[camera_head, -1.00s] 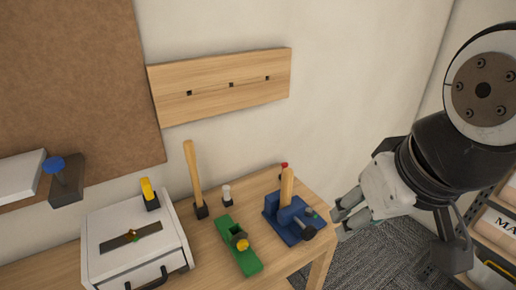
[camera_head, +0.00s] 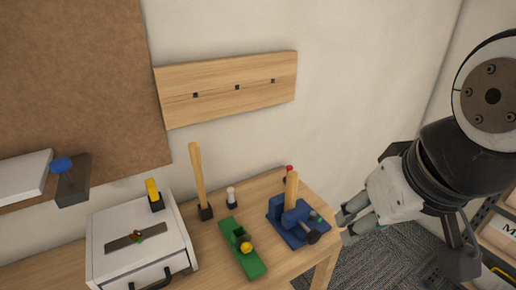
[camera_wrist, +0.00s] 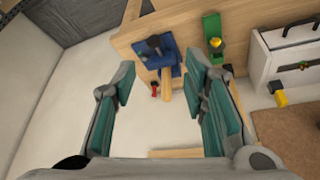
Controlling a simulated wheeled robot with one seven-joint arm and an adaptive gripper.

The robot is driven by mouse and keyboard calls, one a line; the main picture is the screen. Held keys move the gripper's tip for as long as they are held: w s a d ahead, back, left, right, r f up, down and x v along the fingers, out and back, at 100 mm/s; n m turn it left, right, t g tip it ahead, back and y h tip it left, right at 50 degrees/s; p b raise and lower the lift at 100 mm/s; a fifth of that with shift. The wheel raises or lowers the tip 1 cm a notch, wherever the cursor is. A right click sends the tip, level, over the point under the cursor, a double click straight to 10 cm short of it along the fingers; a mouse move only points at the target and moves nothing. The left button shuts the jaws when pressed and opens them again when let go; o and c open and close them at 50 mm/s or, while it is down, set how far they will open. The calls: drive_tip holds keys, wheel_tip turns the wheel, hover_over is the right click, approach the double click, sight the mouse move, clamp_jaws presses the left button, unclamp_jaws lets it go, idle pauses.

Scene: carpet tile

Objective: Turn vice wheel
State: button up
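The blue vice (camera_head: 279,210) stands on the wooden workbench near its right end. An upright wooden piece stands at the vice. A dark round knob (camera_head: 313,237), perhaps the wheel, is on the vice's front right side. In the wrist view the vice (camera_wrist: 170,50) appears upside down beyond the fingers, with its dark handle part (camera_wrist: 153,41) on top. My gripper (camera_head: 346,226) is just right of the vice, apart from it, past the bench edge. The wrist view shows my gripper (camera_wrist: 160,68) open, its fingers wide apart with nothing between them.
A green plane-like tool (camera_head: 240,248) lies left of the vice. A white box (camera_head: 110,238) with a dark handle is further left. A mallet-like wooden handle (camera_head: 198,178) stands behind. A wooden rack board (camera_head: 225,88) hangs on the wall. Shelving (camera_head: 497,240) stands at the right.

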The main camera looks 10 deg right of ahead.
drive_tip(key=shift+c, duration=0.6)
drive_tip(key=n+g+p, duration=0.5)
drive_tip(key=n+p, duration=0.3)
drive_tip(key=n, duration=1.5)
hover_over(317, 230)
wheel_tip(317, 230, down, 12)
wheel_tip(317, 230, down, 14)
drive_tip(key=shift+r, duration=0.1)
drive_tip(key=shift+c, duration=0.5)
clamp_jaws()
